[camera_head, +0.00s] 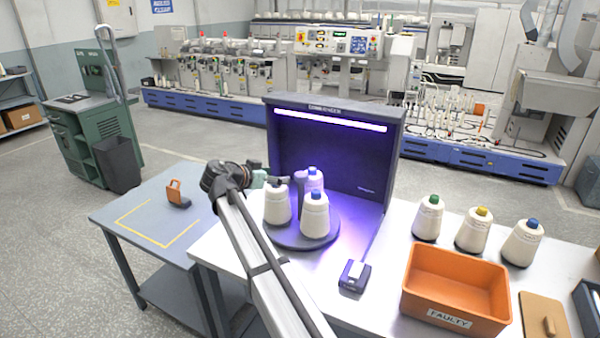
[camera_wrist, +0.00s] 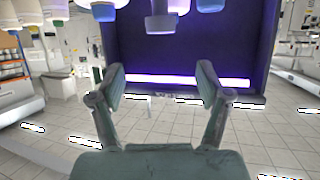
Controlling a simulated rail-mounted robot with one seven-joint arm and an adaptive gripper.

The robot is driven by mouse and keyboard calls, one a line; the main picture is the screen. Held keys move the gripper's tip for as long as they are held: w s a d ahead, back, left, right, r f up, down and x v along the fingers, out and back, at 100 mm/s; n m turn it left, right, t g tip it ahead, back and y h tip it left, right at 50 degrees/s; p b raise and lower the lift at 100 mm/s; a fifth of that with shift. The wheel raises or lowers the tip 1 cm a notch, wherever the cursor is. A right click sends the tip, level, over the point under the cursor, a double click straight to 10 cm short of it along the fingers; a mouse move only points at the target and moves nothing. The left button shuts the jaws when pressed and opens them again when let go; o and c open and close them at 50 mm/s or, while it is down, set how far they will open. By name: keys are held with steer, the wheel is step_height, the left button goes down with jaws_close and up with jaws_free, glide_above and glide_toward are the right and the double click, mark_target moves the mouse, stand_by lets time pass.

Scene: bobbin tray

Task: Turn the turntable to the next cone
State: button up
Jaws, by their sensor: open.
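The round dark turntable (camera_head: 288,238) sits in the front of a dark viewing booth. It bears cones of white yarn: a left cone (camera_head: 277,207), a front cone (camera_head: 315,220) with a blue tip and a back cone (camera_head: 314,179) with a blue tip, lit violet. A purple-lit post (camera_head: 300,180) stands among them. My gripper (camera_head: 283,181) is at the turntable's left, beside the left cone's top and short of the post. In the wrist view my gripper (camera_wrist: 161,75) is open with nothing between its fingers. The wrist view looks upside down, with cones hanging along its top.
The booth (camera_head: 345,150) has a lit violet lamp (camera_head: 330,121). A small dark device (camera_head: 354,276) lies in front. Cones with green (camera_head: 428,220), yellow (camera_head: 473,232) and blue (camera_head: 522,244) tips stand right, behind an orange FAULTY bin (camera_head: 455,287). An orange tool (camera_head: 178,194) lies left.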

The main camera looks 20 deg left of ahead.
mark_target(300, 174)
steer(key=p+x, duration=0.4)
steer(key=x, duration=0.8)
steer(key=shift+w, duration=0.15)
steer(key=shift+w+d+f, duration=0.2)
steer(key=shift+w+f, duration=0.15)
steer(key=shift+w, duration=0.2)
jaws_close()
